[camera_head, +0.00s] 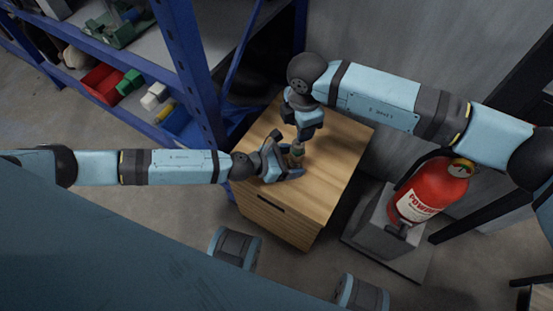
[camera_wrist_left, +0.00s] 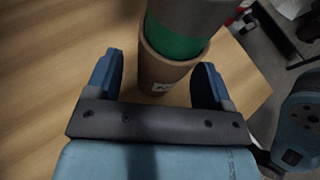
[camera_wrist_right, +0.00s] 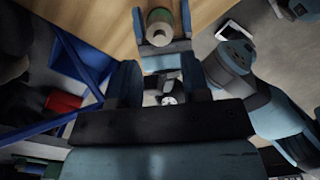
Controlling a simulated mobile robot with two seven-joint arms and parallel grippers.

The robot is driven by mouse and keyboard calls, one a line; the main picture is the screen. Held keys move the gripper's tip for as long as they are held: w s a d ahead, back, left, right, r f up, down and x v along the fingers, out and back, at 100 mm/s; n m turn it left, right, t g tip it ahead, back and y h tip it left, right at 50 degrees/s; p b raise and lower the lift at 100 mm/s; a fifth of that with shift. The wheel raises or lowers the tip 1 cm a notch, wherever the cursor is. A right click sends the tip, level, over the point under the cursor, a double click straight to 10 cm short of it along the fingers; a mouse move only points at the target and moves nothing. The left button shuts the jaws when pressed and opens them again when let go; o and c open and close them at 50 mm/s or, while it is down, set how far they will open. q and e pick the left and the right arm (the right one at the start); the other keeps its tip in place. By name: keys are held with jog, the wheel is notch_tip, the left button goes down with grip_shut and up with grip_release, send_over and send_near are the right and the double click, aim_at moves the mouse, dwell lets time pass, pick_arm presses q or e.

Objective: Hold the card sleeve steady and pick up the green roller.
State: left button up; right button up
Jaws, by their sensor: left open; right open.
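The brown card sleeve (camera_wrist_left: 160,73) stands on the wooden cabinet top, with a small white label on its side. The green roller (camera_wrist_left: 180,38), green with a grey upper part, stands up out of the sleeve. My left gripper (camera_wrist_left: 158,65) is open, with one finger on each side of the sleeve; I cannot tell whether they touch it. My right gripper (camera_head: 302,139) is open, pointing down from above close to the roller. In the right wrist view my right gripper's fingers (camera_wrist_right: 160,75) are apart and empty, with the roller (camera_wrist_right: 161,20) beyond them. In the head view the arms partly hide both objects.
The wooden cabinet (camera_head: 325,165) has free top around the sleeve. A blue shelf rack (camera_head: 190,70) with bins stands at left. A red fire extinguisher (camera_head: 430,188) stands on the right, below my right arm. A grey wall is behind.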

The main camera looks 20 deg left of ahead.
aim_at(297, 154)
pick_arm(q)
jog(key=shift+x, duration=0.75)
jog(key=shift+c, duration=0.4)
jog(key=c, duration=0.9)
pick_arm(e)
jog(key=o, duration=0.4)
jog(key=shift+r, duration=0.15)
jog(key=shift+o, duration=0.3)
notch_tip(297, 154, up, 4)
jog(key=m, duration=0.2)
jog(key=shift+s+m, duration=0.15)
jog(key=shift+m, duration=0.25)
jog(key=shift+r, duration=0.1)
jog(key=shift+m, duration=0.3)
jog(key=f, duration=1.1)
jog(key=shift+w+f, duration=0.15)
jog(key=shift+w, duration=0.05)
jog(key=shift+c, duration=0.2)
